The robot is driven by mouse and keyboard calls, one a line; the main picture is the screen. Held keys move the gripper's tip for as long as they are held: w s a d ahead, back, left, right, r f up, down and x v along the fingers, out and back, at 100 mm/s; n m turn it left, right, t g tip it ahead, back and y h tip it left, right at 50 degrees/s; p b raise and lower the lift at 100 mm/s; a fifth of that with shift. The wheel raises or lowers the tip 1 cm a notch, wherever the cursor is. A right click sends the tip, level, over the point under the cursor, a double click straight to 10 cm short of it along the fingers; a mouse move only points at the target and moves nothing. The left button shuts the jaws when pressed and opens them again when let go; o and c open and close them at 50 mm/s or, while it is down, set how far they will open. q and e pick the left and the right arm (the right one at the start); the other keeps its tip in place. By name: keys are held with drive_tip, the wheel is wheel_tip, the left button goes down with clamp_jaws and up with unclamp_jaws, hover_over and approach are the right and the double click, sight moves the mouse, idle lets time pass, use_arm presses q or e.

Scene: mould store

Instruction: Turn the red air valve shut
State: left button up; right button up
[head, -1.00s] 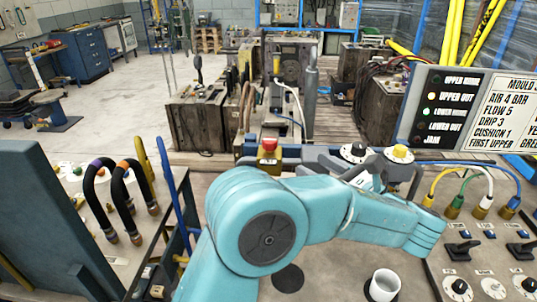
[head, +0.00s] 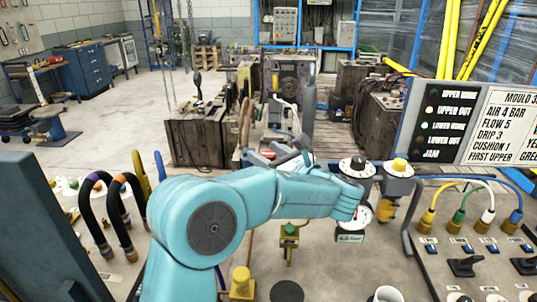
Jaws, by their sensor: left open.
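My left arm reaches across the front bench from the left, its teal wrist link ending near the white gauge. My left gripper (head: 288,150) is grey and open, behind the raised arm near the back of the bench. A small red part (head: 267,154) shows beside it, partly covered; I cannot tell whether they touch. A round white gauge (head: 362,212) with a red mark stands over a small label, partly behind the arm. I cannot tell for sure which red part is the air valve. My right gripper is not in view.
A black knob on a white dial (head: 357,167) and a yellow knob (head: 399,165) stand to the right. A green valve (head: 289,231) and a yellow fitting (head: 241,283) are below the arm. The lamp board (head: 440,120) and coloured hoses crowd the right.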

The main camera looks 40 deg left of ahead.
use_arm(q)
drive_tip(key=c, duration=0.9)
